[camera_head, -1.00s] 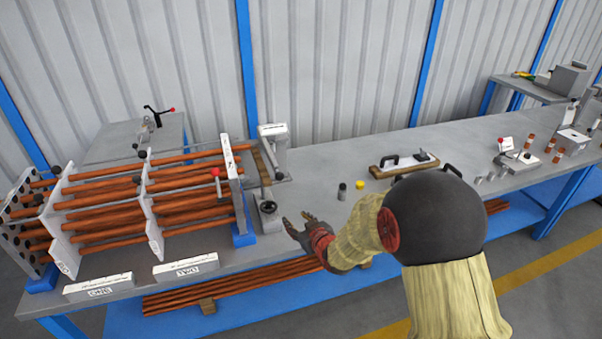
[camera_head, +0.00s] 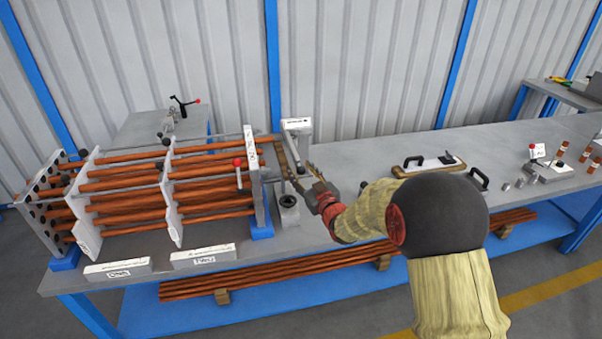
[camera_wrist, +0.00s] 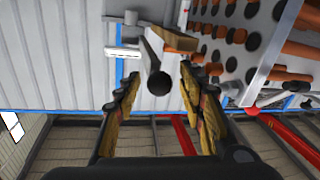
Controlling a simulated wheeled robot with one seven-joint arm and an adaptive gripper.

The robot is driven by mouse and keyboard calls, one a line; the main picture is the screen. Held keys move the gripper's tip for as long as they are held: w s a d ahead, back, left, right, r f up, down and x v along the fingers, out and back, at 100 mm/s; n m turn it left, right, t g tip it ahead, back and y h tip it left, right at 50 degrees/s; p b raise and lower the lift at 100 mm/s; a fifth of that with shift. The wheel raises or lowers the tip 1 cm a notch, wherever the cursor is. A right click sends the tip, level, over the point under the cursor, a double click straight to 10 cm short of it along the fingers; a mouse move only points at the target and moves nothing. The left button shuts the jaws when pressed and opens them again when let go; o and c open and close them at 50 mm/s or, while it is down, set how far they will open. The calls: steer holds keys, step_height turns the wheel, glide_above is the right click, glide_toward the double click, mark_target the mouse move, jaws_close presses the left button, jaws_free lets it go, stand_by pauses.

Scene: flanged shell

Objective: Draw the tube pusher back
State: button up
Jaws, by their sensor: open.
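The tube pusher shows in the wrist view as a dark rod with a black ball knob (camera_wrist: 158,84) at its near end, lying along a wooden strip (camera_wrist: 172,38). In the head view, the wooden strip (camera_head: 281,160) is at the right end of the tube bundle, and my gripper hides most of the knob. My gripper (camera_head: 300,174) is open beside that end. In the wrist view, my gripper (camera_wrist: 160,76) has its two fingers on either side of the knob, with gaps on both sides. I cannot tell how deep the knob is between them.
The flanged shell's tubes (camera_head: 125,186) run through upright plates to the left, close by. A red-knobbed lever (camera_head: 238,163) and a small round-topped fixture (camera_head: 288,201) stand near my gripper. A white labelled block (camera_head: 297,124) is behind.

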steer(key=shift+w+a+r, duration=0.1)
steer(key=shift+w, duration=0.1)
steer(key=shift+c, duration=0.7)
jaws_close()
